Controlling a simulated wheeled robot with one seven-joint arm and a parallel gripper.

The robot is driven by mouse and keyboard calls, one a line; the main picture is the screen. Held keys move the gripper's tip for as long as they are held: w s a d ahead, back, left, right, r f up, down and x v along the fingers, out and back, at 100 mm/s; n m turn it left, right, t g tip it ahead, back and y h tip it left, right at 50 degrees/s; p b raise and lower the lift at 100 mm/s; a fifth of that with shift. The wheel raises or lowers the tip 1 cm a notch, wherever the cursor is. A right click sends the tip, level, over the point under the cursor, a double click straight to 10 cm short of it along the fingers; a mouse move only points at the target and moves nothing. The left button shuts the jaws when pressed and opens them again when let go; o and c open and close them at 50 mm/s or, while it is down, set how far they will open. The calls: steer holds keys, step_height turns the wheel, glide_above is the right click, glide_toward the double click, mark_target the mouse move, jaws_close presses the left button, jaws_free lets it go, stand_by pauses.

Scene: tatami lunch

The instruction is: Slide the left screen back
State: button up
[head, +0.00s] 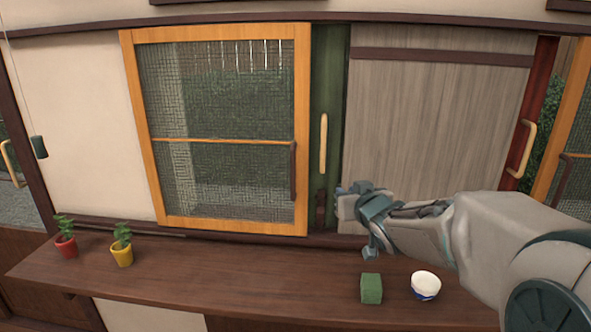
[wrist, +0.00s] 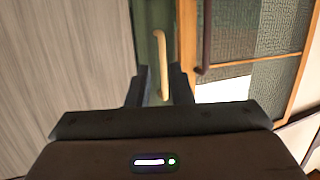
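The left screen (head: 300,95) is an orange-framed mesh panel with a dark upright handle (head: 293,170) on its right side. In the wrist view the screen's frame (wrist: 188,45) and dark handle (wrist: 206,40) stand on the right. Beside it is a green panel (head: 328,70) with a tan upright handle (head: 323,143). My gripper (head: 345,200) is in front of the wall, low and right of the tan handle. In the wrist view my gripper (wrist: 159,88) is open, and the tan handle (wrist: 160,55) shows between its fingers; I cannot tell how far beyond them it is.
A grey wooden panel (head: 430,120) stands right of the green one. Farther right are a red panel edge with another tan handle (head: 521,148) and another orange frame. The ledge (head: 210,270) below holds a red pot (head: 66,247), yellow pot (head: 121,255), green block (head: 371,288) and white-and-blue bowl (head: 425,285).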

mark_target(294, 164)
steer(key=w+a+n+y, duration=0.1)
steer(key=w+a, duration=0.3)
steer(key=w+a+n+y+p, duration=0.1)
steer(key=w+a+y, duration=0.1)
steer(key=w+a, duration=0.3)
steer(key=w+a+r+n+y, duration=0.1)
steer(key=w+a+y, duration=0.1)
steer(key=w+a, duration=0.3)
steer(key=shift+w+r+p, duration=0.1)
steer(key=shift+w+p, duration=0.05)
steer(key=shift+p, duration=0.2)
jaws_close()
